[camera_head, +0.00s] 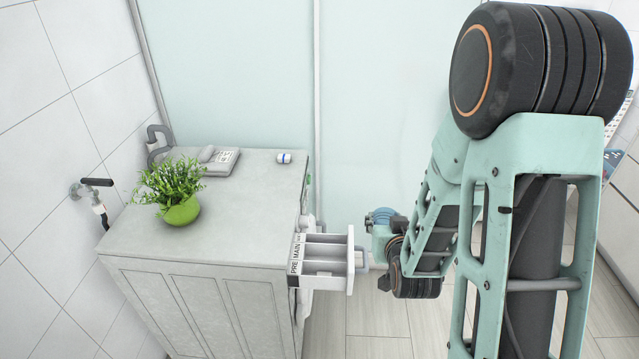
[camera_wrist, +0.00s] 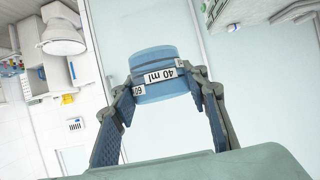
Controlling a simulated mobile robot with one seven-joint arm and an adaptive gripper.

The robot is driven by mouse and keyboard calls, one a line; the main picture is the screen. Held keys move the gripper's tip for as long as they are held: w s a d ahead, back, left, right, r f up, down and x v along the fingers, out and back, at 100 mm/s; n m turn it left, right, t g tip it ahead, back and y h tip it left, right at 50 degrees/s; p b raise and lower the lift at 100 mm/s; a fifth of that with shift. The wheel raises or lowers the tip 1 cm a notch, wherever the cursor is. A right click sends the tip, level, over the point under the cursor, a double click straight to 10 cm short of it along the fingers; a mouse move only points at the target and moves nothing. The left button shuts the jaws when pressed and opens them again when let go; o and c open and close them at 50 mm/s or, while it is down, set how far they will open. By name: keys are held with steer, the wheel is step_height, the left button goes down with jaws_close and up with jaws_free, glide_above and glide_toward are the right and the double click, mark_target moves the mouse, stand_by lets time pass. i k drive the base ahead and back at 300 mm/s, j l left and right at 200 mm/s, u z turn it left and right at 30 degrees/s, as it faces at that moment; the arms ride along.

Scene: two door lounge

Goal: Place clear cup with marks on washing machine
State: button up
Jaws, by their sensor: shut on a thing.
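The clear cup with marks is a bluish see-through cup with white measure labels, one reading 40 ml, in the wrist view (camera_wrist: 155,62). My gripper (camera_wrist: 165,84) is shut on it, one finger on each side. In the head view the cup (camera_head: 380,214) is small and partly hidden by my gripper (camera_head: 378,228), off the right side of the washing machine. The washing machine (camera_head: 235,225) stands at left with a flat grey top. The cup is apart from it.
A green potted plant (camera_head: 181,208), a flat packet (camera_head: 221,160) and a small white-and-blue item (camera_head: 284,157) are on the machine top. The top's front and right middle are bare. An open detergent drawer (camera_head: 325,262) juts out towards my gripper. A tap (camera_head: 97,183) sticks out from the left wall.

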mark_target(262, 194)
steer(key=i+j+z, duration=0.15)
steer(key=j+z, duration=0.2)
steer(key=j, duration=0.35)
steer(key=i+j+z, duration=0.1)
steer(key=j+z, duration=0.3)
steer(key=j, duration=0.3)
steer(key=j+z, duration=0.35)
steer(key=j, duration=0.35)
